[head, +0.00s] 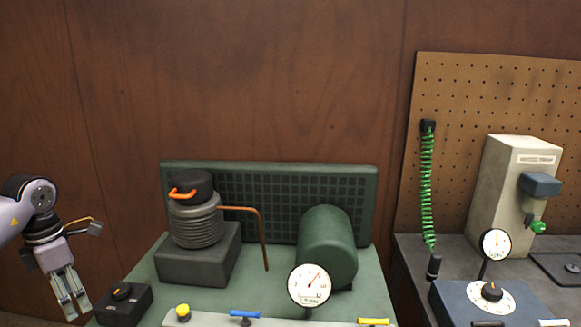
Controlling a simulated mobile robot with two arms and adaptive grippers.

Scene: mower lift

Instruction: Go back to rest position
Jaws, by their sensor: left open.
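My left gripper (72,303) shows at the lower left of the head view, at the end of my left arm. Its fingers point down and stand a little apart with nothing between them. It hangs to the left of a black box with a knob (124,300) and appears clear of it, though the depth between them is hard to judge. My right gripper is out of the picture.
A green bench (147,283) carries a compressor (195,220), a green tank (328,245) and a gauge (310,286). Blue (245,314) and yellow (373,321) levers line its front. At right are a pegboard (460,100), a green coiled hose (428,190) and a beige machine (512,190).

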